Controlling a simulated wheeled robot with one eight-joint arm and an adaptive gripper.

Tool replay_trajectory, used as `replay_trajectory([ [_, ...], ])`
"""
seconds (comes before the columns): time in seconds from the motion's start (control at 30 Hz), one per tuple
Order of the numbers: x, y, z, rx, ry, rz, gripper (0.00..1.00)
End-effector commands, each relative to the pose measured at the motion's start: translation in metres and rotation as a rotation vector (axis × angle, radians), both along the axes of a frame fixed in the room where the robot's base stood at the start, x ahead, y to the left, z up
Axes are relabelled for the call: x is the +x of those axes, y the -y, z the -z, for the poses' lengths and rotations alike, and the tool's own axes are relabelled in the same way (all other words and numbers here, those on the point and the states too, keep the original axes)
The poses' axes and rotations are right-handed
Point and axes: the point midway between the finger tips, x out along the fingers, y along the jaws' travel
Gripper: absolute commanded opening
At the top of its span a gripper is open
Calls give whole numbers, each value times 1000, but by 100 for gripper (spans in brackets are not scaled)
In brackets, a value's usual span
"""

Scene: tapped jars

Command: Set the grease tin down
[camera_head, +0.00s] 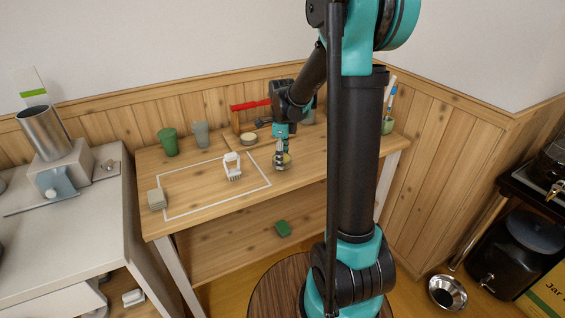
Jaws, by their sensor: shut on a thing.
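My gripper (281,156) is over the right part of the wooden table (205,203), just right of a white outline marked on the top. It is shut on a small round pale tin (288,160), which I take to be the grease tin. The fingers hide part of the tin. The tin is at or close to the table top; I cannot tell whether it touches. Another small round pale tin or dish (248,139) stands behind and to the left.
A white object (232,168) stands inside the outline. A grey block (156,199) is at its left edge. A green cup (168,142) and a grey cup (201,134) stand at the back. A red-handled tool (250,105) is behind. The outline's left part is clear.

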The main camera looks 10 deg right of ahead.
Motion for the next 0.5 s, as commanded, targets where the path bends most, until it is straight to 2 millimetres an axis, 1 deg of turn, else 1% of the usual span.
replay_trajectory([
  [0.03,1,0,7,0,0,0,11],
  [0.1,0,0,16,0,0,0,11],
  [0.2,0,0,22,0,0,0,11],
  [0.5,0,0,23,0,0,0,11],
])
